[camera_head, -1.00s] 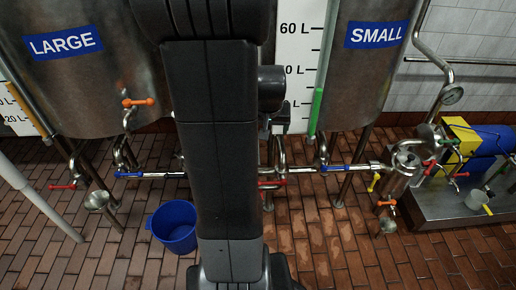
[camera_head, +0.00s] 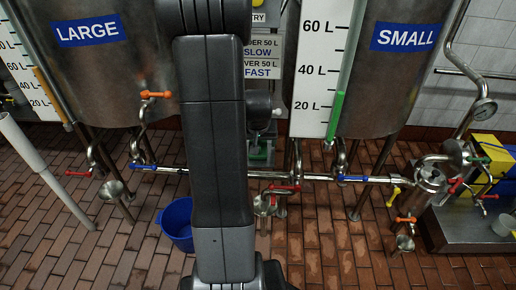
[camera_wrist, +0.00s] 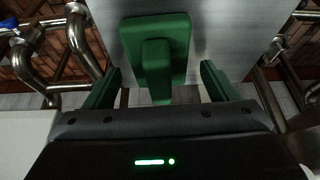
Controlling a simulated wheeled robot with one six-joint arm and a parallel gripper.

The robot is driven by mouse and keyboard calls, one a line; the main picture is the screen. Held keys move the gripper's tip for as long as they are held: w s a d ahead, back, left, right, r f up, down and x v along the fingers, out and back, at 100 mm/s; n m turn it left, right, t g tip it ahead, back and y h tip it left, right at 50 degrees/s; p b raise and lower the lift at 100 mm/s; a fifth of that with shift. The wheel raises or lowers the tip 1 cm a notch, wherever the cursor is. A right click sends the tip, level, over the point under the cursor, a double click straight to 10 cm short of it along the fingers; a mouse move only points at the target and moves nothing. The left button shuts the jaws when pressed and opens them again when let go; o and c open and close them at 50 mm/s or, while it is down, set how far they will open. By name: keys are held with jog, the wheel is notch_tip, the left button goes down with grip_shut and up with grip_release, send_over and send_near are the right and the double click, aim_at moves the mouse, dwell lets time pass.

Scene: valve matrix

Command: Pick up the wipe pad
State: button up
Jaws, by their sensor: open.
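The wipe pad (camera_wrist: 175,32) is a green block with a green handle, set against a pale grey panel in the wrist view. My gripper (camera_wrist: 158,86) is open, with one green finger on each side of the handle's lower end. Gaps show between the handle and both fingers, and I see no contact. In the head view my arm hides most of this area. A small patch of green (camera_head: 259,152) shows just right of the arm, and I cannot tell whether it is pad or finger.
The LARGE tank (camera_head: 110,75) and SMALL tank (camera_head: 385,80) stand either side. A steel pipe (camera_head: 320,178) with coloured valve handles runs low across. A blue bucket (camera_head: 176,222) sits on the brick floor. Bent pipes (camera_wrist: 85,45) flank my gripper in the wrist view.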

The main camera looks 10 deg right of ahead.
jog(key=c, duration=1.1)
jog(key=shift+r, duration=0.1)
jog(key=shift+r+p, duration=0.3)
jog(key=shift+r, duration=0.3)
notch_tip(320, 180, up, 2)
jog(key=shift+r+p, duration=0.15)
jog(key=shift+p, duration=0.25)
jog(key=s+a, duration=0.1)
jog(key=s, duration=0.5)
jog(key=s+a, duration=0.1)
jog(key=s, duration=0.4)
jog(key=s+a, duration=0.2)
jog(key=s, duration=0.4)
jog(key=shift+s, duration=0.3)
